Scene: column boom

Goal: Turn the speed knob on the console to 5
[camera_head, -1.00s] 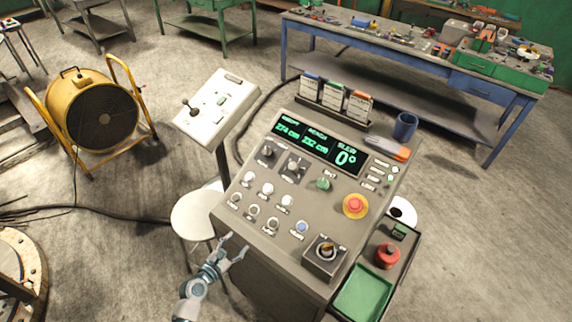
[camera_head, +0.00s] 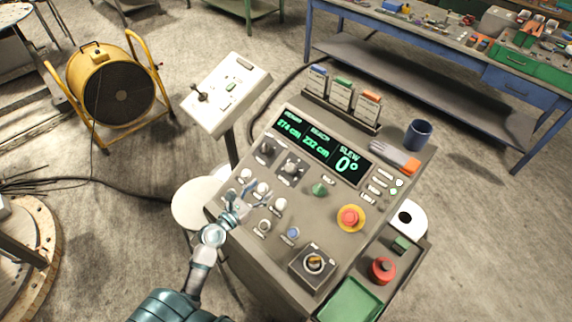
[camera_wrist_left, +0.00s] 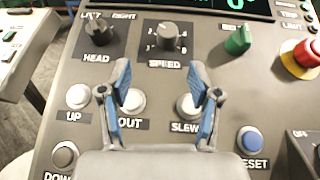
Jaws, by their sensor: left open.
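The console (camera_head: 322,222) stands in front of me with a sloping grey panel. The speed knob, grey and round on a dark plate (camera_head: 291,167), sits in the panel's upper left; it is larger in the left wrist view (camera_wrist_left: 168,37), above the label SPEED. Its scale numbers are too small to read surely, and I cannot tell its setting. My left gripper (camera_head: 238,200) is open and empty over the white buttons, on the near side of the knob. In the left wrist view its blue-padded fingers (camera_wrist_left: 167,85) stand apart, below the knob, not touching it. My right gripper is not in view.
The black HEAD knob (camera_wrist_left: 99,35) is left of the speed knob, a green knob (camera_wrist_left: 238,40) right. White OUT (camera_wrist_left: 131,101) and SLEW (camera_wrist_left: 189,105) buttons lie near the fingers. A red stop button (camera_head: 350,217) and a key switch (camera_head: 313,263) are farther right.

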